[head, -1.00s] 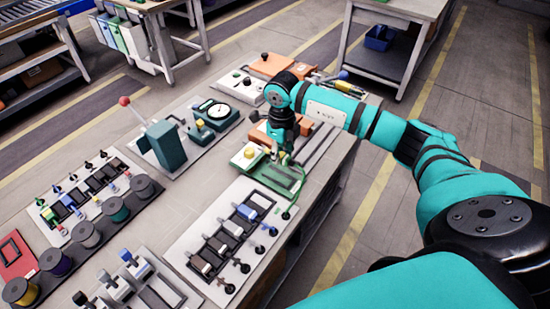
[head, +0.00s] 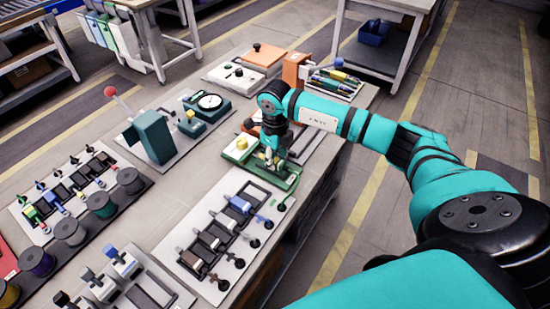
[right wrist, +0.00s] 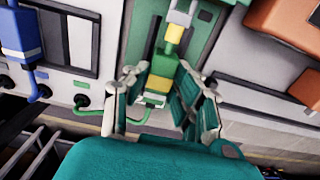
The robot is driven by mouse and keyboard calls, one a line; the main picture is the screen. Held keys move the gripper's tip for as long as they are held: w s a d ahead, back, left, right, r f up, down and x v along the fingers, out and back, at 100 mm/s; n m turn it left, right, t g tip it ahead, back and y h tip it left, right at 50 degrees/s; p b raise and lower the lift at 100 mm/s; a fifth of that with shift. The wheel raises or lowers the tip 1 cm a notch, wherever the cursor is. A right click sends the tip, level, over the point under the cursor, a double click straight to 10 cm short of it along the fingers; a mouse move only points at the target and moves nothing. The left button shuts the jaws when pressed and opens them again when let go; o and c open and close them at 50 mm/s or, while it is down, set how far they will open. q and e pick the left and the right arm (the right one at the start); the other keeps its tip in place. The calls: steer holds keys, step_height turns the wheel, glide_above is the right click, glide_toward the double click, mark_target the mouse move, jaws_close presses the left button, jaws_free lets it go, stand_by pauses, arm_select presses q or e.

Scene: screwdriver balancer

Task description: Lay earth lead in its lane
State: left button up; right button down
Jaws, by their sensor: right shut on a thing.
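The earth lead is a green cord (right wrist: 140,116) with a green and yellow end piece (right wrist: 159,84). My right gripper (right wrist: 160,80) is shut on that end piece, with a finger on either side of it. Green plate also shows behind the end piece in the right wrist view (right wrist: 205,42). Whether the end piece touches the fixture I cannot tell. My left gripper is out of view.
A white panel (head: 172,243) with blue, grey and brown plugs and several sockets lies just left of the fixture. A yellow block (head: 240,147) sits at the fixture's far end. A dark green press (head: 150,137) stands farther left. Open floor lies right of the bench.

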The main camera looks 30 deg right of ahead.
steer(key=shift+f+b, duration=0.5)
steer(key=shift+f, duration=0.1)
stand_by(0.3)
steer(key=c, duration=1)
jaws_free()
steer(key=shift+c, duration=0.2)
steer(key=shift+r, duration=0.1)
step_height(320, 180, up, 12)
